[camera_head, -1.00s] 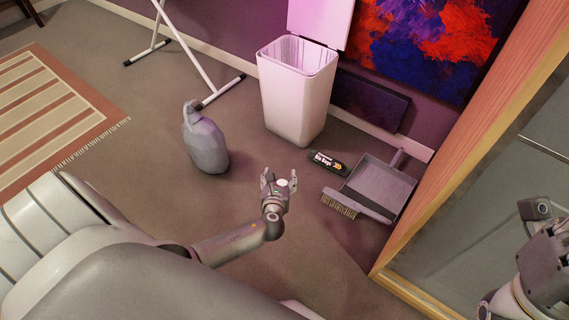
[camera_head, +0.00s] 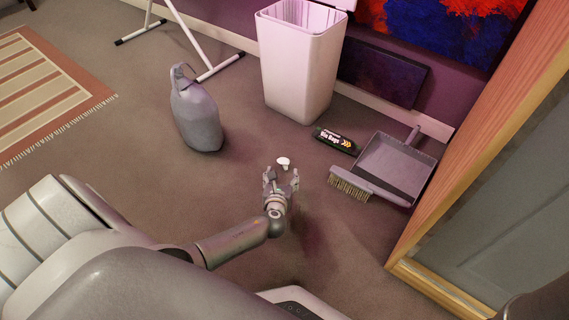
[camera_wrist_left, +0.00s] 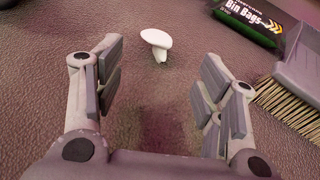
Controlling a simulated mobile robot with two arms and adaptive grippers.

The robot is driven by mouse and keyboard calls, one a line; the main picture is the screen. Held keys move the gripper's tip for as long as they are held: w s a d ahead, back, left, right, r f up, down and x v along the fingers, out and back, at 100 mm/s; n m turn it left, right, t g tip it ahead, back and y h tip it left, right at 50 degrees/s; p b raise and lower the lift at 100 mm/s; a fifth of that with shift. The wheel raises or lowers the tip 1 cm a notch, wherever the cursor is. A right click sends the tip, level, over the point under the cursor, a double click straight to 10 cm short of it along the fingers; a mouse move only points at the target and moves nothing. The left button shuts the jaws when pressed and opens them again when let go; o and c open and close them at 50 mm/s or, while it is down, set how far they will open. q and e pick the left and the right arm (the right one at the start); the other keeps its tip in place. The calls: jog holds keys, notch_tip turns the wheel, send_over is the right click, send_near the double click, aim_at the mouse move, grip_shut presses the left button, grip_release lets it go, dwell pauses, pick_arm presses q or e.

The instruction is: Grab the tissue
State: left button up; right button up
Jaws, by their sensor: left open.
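A small white crumpled tissue (camera_head: 283,162) lies on the grey-brown carpet, just beyond my left gripper's fingertips in the head view. My left gripper (camera_head: 281,179) is open and empty, with its fingers apart. In the left wrist view, the tissue (camera_wrist_left: 157,41) is ahead of the gap between the open fingers (camera_wrist_left: 160,68), apart from both. It has a rounded top and a narrower lower part. My right gripper cannot be made out; only a dark shape shows in the head view's lower right corner.
A bin bags box (camera_head: 336,140), a dustpan (camera_head: 396,165) and a brush (camera_head: 352,185) lie right of the tissue. A white bin (camera_head: 300,75) and a grey jug (camera_head: 196,115) stand behind. A wood-framed panel (camera_head: 480,130) bounds the right. Carpet around the tissue is clear.

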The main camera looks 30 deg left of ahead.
aim_at(284, 165)
pick_arm(q)
jog(key=b+x, duration=0.1)
jog(key=x, duration=0.2)
jog(key=shift+s+f, duration=0.1)
jog(key=shift+w+a+f+b, duration=0.1)
jog(key=shift+w+a+b, duration=0.05)
jog(key=shift+w+b, duration=0.3)
jog(key=shift+w+a+f+b, duration=0.25)
jog(key=shift+w+b, duration=0.1)
jog(key=shift+b, duration=0.1)
jog(key=b+x, duration=0.2)
jog(key=b, duration=0.1)
jog(key=shift+w+a+f, duration=0.15)
jog(key=shift+w+f, duration=0.05)
jog(key=shift+b+x, duration=0.5)
jog(key=shift+x, duration=0.3)
jog(key=shift+w+r, duration=0.1)
jog(key=shift+r, duration=0.1)
jog(key=c, duration=0.7)
jog(key=shift+c, duration=0.2)
